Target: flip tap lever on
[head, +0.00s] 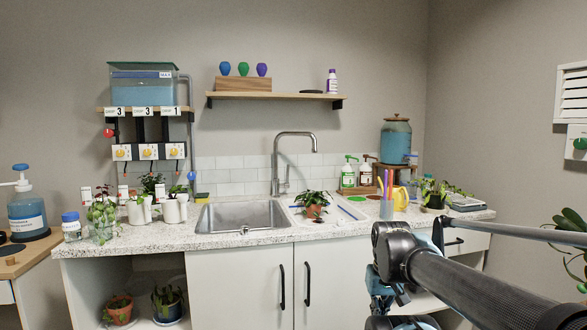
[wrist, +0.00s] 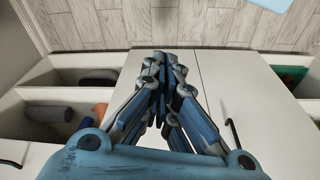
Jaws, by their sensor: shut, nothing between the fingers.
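A grey metal tap (head: 275,165) with a tall bent spout stands behind the sink (head: 205,217) in the head view. Its small side lever (head: 286,184) is on the right of the tap's body; its exact angle is too small to tell. My gripper (wrist: 160,58) is shut and empty in the wrist view, its fingertips together. In the head view only blue parts of it show below my black wrist, in front of the cabinet, lower than the counter and to the right of the tap. The tap is not in the wrist view.
A potted plant (head: 315,208) stands on the drainboard right of the sink. A yellow watering can (head: 400,198), soap bottles (head: 348,176) and a glass dispenser (head: 395,142) stand further right. Black door handles (head: 307,285) stick out below. The space above the sink is clear.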

